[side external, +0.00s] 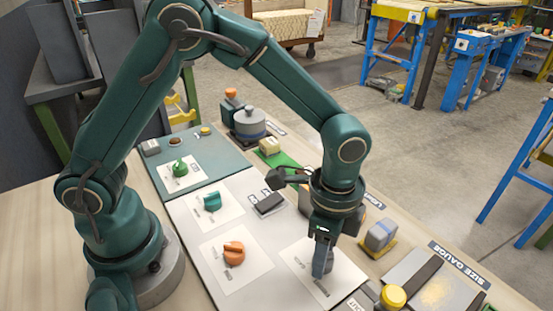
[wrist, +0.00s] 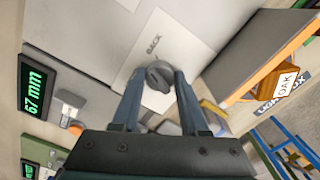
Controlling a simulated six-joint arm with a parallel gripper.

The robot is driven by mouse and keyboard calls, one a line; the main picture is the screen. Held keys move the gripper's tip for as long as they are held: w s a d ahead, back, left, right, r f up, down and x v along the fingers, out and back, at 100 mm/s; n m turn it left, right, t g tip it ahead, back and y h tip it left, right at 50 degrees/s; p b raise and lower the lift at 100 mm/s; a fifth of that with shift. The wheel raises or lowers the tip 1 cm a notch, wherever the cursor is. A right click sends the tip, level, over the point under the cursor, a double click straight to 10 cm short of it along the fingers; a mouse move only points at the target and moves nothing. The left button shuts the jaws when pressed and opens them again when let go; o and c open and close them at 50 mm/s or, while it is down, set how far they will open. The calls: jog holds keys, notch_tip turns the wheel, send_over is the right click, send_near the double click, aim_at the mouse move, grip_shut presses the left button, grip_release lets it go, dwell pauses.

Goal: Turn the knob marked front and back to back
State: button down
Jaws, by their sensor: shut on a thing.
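A grey knob (wrist: 159,73) sits on a white card (wrist: 135,75) in the wrist view. The word BACK (wrist: 153,45) is printed on the card beyond the knob; no FRONT label can be read. My gripper (wrist: 160,88) is shut on the knob, with one finger on each side. In the side view my gripper (side external: 322,262) points down at the white card (side external: 348,270) at the panel's front right. There the fingers mostly hide the knob. Which way the knob points is not clear.
An orange knob (side external: 233,254), a teal knob (side external: 212,202) and a green knob (side external: 180,168) sit on other cards to the left. A black block (side external: 269,203) lies on the panel behind. A grey-and-yellow block (side external: 380,235) and a yellow-topped button (side external: 393,297) stand to the right.

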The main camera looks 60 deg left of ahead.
jog(key=shift+r+m, duration=0.1)
jog(key=shift+m, duration=2.1)
jog(key=shift+c, duration=2.1)
grip_release()
jog(key=shift+r, duration=2.55)
